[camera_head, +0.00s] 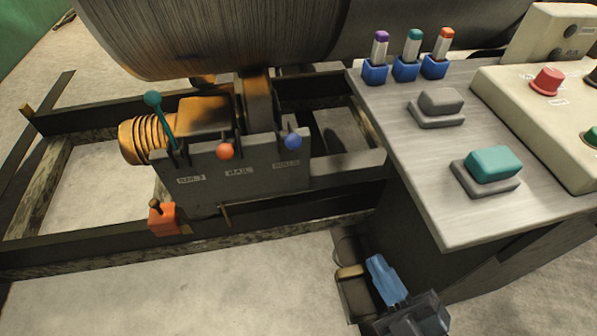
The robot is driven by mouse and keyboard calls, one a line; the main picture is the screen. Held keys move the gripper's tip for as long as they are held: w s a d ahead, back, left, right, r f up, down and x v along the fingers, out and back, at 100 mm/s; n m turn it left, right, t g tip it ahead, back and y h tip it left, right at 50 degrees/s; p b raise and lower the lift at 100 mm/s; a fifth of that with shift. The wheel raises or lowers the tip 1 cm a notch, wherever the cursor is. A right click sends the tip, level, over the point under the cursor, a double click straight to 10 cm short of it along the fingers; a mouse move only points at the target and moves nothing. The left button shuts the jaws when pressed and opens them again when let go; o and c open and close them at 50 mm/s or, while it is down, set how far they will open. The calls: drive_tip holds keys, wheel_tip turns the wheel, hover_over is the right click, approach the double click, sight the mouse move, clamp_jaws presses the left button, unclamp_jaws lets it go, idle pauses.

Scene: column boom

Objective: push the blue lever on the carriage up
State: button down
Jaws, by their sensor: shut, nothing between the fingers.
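The carriage (235,178) is a dark grey box on the machine's rails, with several labels on its front. The blue lever (292,140) is at its right end; its round blue knob faces me and sits low, near the top edge of the front. A teal-knobbed lever (154,102) at the left stands up, tilted left. My gripper (376,262) is at the bottom, right of centre, with blue fingers shut and empty. It is below and right of the blue lever, apart from it.
A large dark roller (215,35) hangs above the carriage. At right a metal bench (440,170) holds grey and teal buttons, several coloured switches and a beige panel. An orange block (163,219) with a small handle sits at the carriage's lower left. Space between gripper and carriage looks open.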

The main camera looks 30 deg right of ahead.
sight(289, 139)
drive_tip(key=w+f+n+t+b, duration=0.3)
drive_tip(key=w+f+n+b, duration=0.2)
drive_tip(key=w, duration=0.4)
drive_tip(key=w+f+n+t+b, duration=0.4)
drive_tip(key=w+f+n+b, duration=0.1)
drive_tip(key=w, duration=0.4)
drive_tip(key=shift+w+d+f+n, duration=0.15)
drive_tip(key=shift+w+f+n, duration=0.3)
drive_tip(key=shift+n, duration=0.15)
drive_tip(key=shift+r, duration=0.1)
drive_tip(key=x, duration=1.3)
drive_tip(key=shift+w+r+p, duration=0.2)
drive_tip(key=shift+r+p, duration=0.1)
drive_tip(key=shift+p, duration=0.15)
